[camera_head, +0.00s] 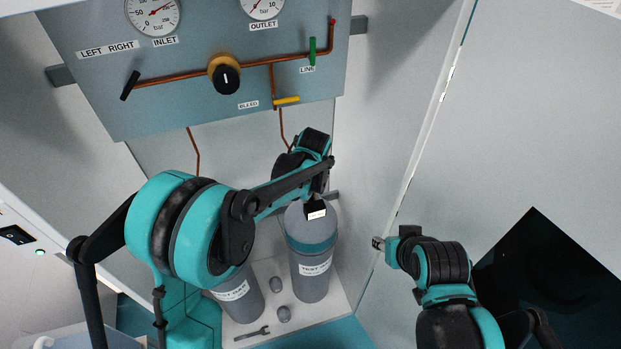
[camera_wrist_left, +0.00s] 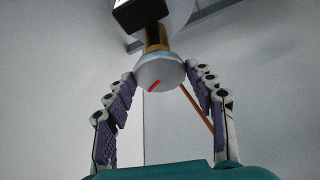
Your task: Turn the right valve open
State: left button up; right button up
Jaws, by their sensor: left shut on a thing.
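The right gas bottle (camera_head: 313,280) is grey with a teal band and a white label, and stands upright in the cabinet. In the left wrist view, its valve knob (camera_wrist_left: 161,76) is round and white with a red mark, on a brass stem (camera_wrist_left: 156,38). My left gripper (camera_wrist_left: 161,82) is shut on this knob, with one purple-padded finger on each side. In the head view, my left arm covers the valve and most of the fingers. My right gripper (camera_head: 379,243) hangs apart from the bottles at the right; its fingers are too small to read.
The left gas bottle (camera_head: 242,300) stands close beside, partly behind my left arm. The panel (camera_head: 170,108) with gauges and copper pipes is above. The cabinet's right wall is near.

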pick_arm(q)
jog(key=o, duration=1.2)
jog(key=shift+c, duration=0.2)
jog(key=v, duration=1.2)
jog(key=s+a+f+t+b, duration=0.1)
jog(key=s+a+b, duration=0.3)
jog(key=s+a, duration=0.75)
jog(key=s+a+f+b, duration=0.2)
jog(key=s+a+f, duration=0.1)
jog(key=s+f, duration=0.1)
jog(key=s+a+f+t+b, duration=0.1)
jog(key=s+a+f, duration=0.2)
jog(key=s, duration=0.3)
jog(key=shift+s+a+f+m+t+b, duration=0.3)
jog(key=shift+s+a+f+m+b, duration=0.05)
jog(key=shift+s+m+b, duration=0.05)
